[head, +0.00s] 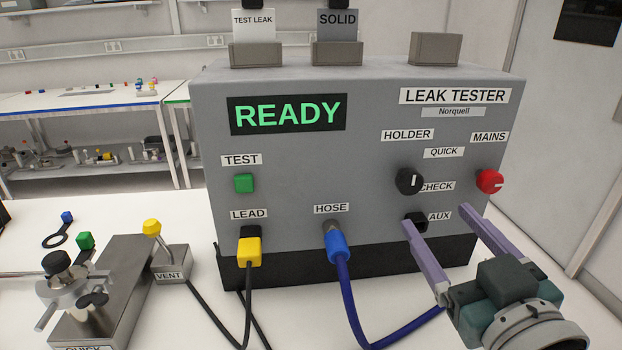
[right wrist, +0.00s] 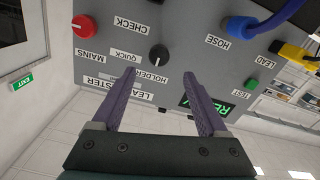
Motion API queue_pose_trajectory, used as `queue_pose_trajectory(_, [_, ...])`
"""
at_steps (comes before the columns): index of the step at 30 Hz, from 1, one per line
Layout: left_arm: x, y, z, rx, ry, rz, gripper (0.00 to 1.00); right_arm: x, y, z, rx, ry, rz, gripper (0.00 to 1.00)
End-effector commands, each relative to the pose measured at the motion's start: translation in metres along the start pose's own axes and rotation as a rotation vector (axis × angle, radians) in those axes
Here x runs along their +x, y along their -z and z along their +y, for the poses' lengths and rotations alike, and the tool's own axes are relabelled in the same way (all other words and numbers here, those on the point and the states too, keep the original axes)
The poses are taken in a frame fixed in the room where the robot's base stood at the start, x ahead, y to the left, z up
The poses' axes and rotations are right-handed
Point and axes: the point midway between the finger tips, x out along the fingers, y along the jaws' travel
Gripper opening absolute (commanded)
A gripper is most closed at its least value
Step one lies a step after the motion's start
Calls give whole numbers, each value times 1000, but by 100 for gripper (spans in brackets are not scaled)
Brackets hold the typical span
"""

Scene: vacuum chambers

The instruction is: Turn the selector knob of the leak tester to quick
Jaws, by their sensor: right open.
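The leak tester (head: 350,170) is a grey box with a green READY display (head: 288,114). Its selector knob (head: 409,181) is black with a white mark, near the HOLDER, QUICK and CHECK labels. In the right wrist view, the panel is upside down and the knob (right wrist: 159,55) lies just beyond the gap between the fingertips (right wrist: 158,72). My left gripper is out of view.
The red MAINS knob (head: 489,181) is to the right of the selector. Below are an AUX socket (head: 415,221), a blue hose (head: 341,262) and a yellow lead plug (head: 249,249).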

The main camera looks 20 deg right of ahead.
Motion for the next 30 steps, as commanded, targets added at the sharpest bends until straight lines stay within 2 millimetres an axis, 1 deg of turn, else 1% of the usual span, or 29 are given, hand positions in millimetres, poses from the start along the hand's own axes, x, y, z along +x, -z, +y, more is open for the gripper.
queue_pose_trajectory(2, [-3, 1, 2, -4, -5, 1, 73, 14, 4, 1, 2, 0, 4, 76])
queue_pose_trajectory(9, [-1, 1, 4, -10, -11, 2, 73, 60, 2, 0, 1, 2, 3, 76])
queue_pose_trajectory(12, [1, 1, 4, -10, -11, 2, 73, 74, 2, 0, -1, 2, 2, 76])
queue_pose_trajectory(15, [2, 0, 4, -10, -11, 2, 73, 83, 2, 0, 0, 2, 2, 76])
queue_pose_trajectory(19, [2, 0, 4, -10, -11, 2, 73, 88, 2, 0, 1, 2, 0, 76])
queue_pose_trajectory(26, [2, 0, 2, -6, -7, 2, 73, 89, 2, 0, 1, 3, 0, 76])
queue_pose_trajectory(30, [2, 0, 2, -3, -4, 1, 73, 88, 2, 0, 1, 3, 0, 60])
